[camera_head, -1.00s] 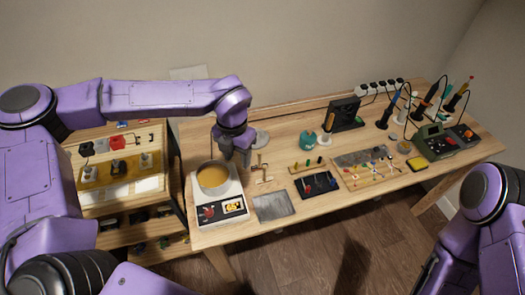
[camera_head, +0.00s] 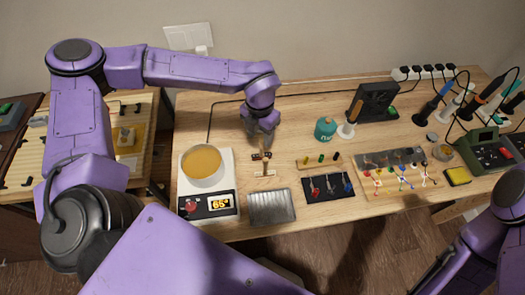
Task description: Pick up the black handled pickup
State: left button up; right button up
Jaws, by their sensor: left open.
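My left gripper (camera_head: 261,133) points down over the left-middle of the workbench (camera_head: 285,222). It is open, with no object seen between its fingers. Just in front of its tips stands a small wooden stand (camera_head: 264,171) with a dark piece on top (camera_head: 261,156), apart from or just touching the fingers; I cannot tell which. I cannot pick out a black handled pickup for certain; this dark piece is too small to make out. My right arm shows at the lower right, but its gripper is out of the picture.
A hot plate (camera_head: 217,204) with a pot (camera_head: 201,162) stands left of the stand. Soldering irons crowd the far right.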

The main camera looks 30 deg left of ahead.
aim_at(262, 146)
pick_arm(q)
jog(key=f+p, duration=0.1)
jog(key=f, duration=0.4)
jog(key=shift+d+p, duration=0.2)
jog(key=shift+p, duration=0.15)
jog(key=shift+f, duration=0.4)
grip_shut()
jog(key=shift+r, duration=0.1)
